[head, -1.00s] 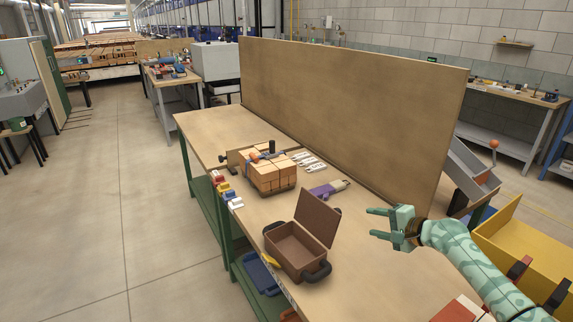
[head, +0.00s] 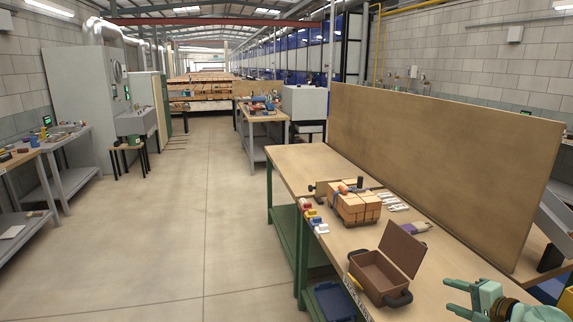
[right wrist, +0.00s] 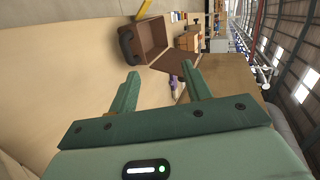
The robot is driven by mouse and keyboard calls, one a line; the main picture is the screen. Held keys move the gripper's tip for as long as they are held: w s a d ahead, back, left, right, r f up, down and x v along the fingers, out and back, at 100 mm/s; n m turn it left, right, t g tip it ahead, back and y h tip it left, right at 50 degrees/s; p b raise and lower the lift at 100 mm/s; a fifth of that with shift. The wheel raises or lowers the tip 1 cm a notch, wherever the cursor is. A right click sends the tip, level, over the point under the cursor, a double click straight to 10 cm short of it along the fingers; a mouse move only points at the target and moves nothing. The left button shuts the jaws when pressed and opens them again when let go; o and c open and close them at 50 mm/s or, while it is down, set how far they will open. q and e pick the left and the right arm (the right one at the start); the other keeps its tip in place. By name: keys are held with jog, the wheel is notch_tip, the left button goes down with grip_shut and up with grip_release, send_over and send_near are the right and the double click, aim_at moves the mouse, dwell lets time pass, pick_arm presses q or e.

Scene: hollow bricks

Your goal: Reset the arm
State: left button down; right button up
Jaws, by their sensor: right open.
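My right gripper (head: 458,297) is at the lower right of the head view, over the near end of the workbench (head: 300,165). It is open and empty. In the right wrist view its two green fingers (right wrist: 162,92) stand apart with nothing between them. The open brown case (head: 372,272) with dark handles is left of the gripper in the head view, apart from it. The case also shows beyond the fingers in the right wrist view (right wrist: 152,38). My left gripper does not show.
A stack of hollow bricks (head: 358,207) stands on the bench behind the case. A purple-handled tool (head: 414,228) lies nearby. A tall wooden panel (head: 440,165) runs along the bench's right side. Small coloured blocks (head: 314,217) sit at the left edge. The floor (head: 190,220) left is clear.

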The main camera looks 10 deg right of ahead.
jog(key=s+a+f+n+g+h, duration=0.1)
jog(key=s+a+f+n+g, duration=0.2)
jog(key=s+a+f+n, duration=0.5)
jog(key=s+a+f+n+g, duration=0.3)
jog(key=s+a+f+n, duration=0.2)
jog(key=a+n, duration=0.3)
jog(key=s+a+r+n+h, duration=0.3)
jog(key=s+r+n+h, duration=0.45)
jog(key=s, duration=0.25)
jog(key=s+a+f+m+g+y+b, duration=0.1)
jog(key=s+a+f+g+y, duration=0.15)
jog(key=f, duration=1.25)
jog(key=s+a+f+m+g+y+b, duration=0.1)
jog(key=s+a+f+y, duration=0.15)
jog(key=f, duration=1.15)
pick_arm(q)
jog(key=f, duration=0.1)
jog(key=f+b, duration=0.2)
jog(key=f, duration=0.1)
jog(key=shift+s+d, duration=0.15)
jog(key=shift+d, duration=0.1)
pick_arm(e)
jog(key=s+f+m+g, duration=0.2)
jog(key=s+f, duration=1.4)
jog(key=s, duration=0.3)
jog(key=shift+d+f, duration=0.2)
